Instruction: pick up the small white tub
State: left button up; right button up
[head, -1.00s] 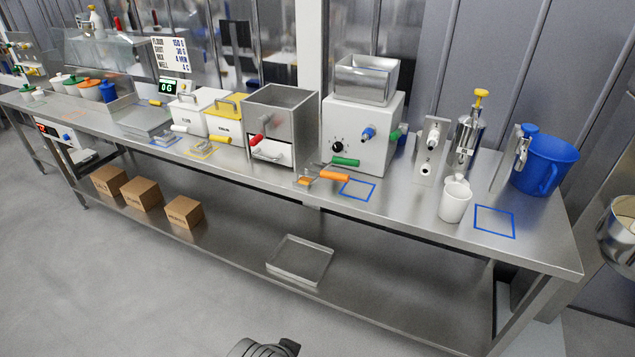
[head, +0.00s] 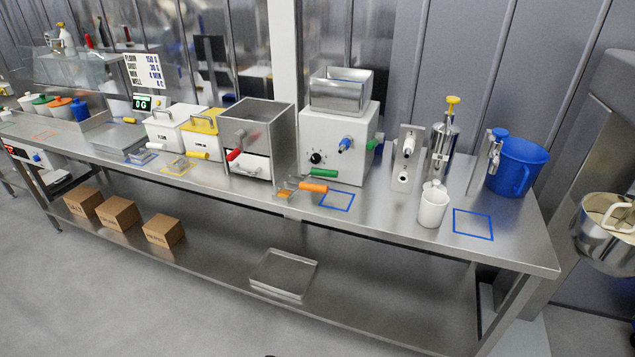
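A white, cup-like tub (head: 433,208) stands upright on the steel counter at the right, just left of an empty blue square outline. At the far left end, a small white tub (head: 29,102) stands in a row beside a green-lidded tub (head: 42,104), an orange-lidded one (head: 59,107) and a blue one (head: 80,109). I cannot tell from the picture which white one the task means. Neither gripper shows in the head view.
Cardboard boxes (head: 120,215) and a tray (head: 283,273) are on the lower shelf. A mixer bowl (head: 600,235) stands right. Grey floor lies in front.

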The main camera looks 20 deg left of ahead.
aim_at(432, 209)
jog(key=i+l, duration=0.15)
jog(key=i, duration=0.35)
jog(key=i+l, duration=0.15)
jog(key=i, duration=0.35)
